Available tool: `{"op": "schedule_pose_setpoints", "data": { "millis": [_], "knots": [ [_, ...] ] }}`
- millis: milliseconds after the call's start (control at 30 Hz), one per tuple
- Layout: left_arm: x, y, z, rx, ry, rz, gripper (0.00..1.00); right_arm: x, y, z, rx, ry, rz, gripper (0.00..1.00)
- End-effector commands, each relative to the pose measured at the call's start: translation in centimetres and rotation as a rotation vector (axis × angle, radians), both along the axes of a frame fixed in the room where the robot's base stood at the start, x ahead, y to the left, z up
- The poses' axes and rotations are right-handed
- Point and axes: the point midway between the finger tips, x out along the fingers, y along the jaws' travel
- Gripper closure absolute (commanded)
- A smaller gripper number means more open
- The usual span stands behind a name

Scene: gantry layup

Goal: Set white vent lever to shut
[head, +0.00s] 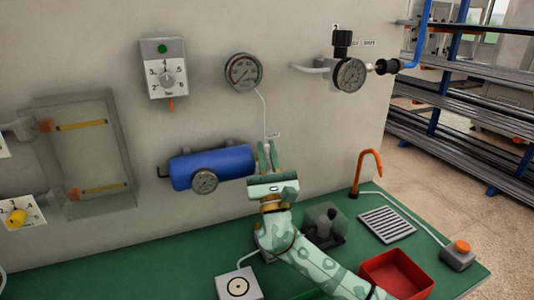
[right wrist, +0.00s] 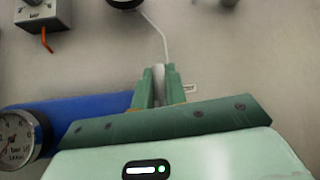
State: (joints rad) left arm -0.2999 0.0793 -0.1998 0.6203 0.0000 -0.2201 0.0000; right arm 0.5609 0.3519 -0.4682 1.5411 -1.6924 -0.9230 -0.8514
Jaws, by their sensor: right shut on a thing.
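The white vent lever (head: 267,148) is at the wall, at the lower end of a thin white line, just past the right end of a blue tank (head: 212,166). My right gripper (head: 268,156) points up at the wall with its green fingers around the lever. In the right wrist view the fingers (right wrist: 159,88) close on the pale lever (right wrist: 158,72) from both sides. Most of the lever is hidden between them, so its set position cannot be read. My left gripper is not in view.
A round gauge (head: 243,72) is above the lever, and a regulator with gauge (head: 350,75) is at the upper right.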

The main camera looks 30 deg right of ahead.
Motion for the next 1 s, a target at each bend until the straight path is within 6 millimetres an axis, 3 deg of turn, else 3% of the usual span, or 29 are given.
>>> {"op": "schedule_pose_setpoints", "data": {
  "millis": [33,67,100,133,400,567,633,1000],
  "knots": [
    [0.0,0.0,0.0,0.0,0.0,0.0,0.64,0.0,0.0,0.0,-0.002,0.0,-0.002,1.0],
    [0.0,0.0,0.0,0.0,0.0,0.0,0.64,0.0,0.0,0.0,-0.002,0.0,-0.002,0.78],
    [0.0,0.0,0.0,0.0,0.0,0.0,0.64,0.0,0.0,0.0,-0.002,0.0,-0.002,0.67],
    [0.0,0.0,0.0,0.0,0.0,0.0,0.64,0.0,0.0,0.0,-0.002,0.0,-0.002,0.66],
    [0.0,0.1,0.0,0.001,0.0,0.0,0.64,-0.1,0.0,-0.1,-0.001,0.0,-0.001,0.66],
    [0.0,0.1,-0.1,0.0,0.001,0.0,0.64,-1.2,0.3,-1.3,0.0,0.002,0.001,0.66],
    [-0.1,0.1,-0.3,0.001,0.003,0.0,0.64,-2.2,0.5,-2.4,0.0,0.004,0.0,0.66],
    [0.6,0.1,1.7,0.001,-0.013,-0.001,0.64,-11.2,2.7,-2.0,0.0,0.001,0.0,0.66]
  ]
}}
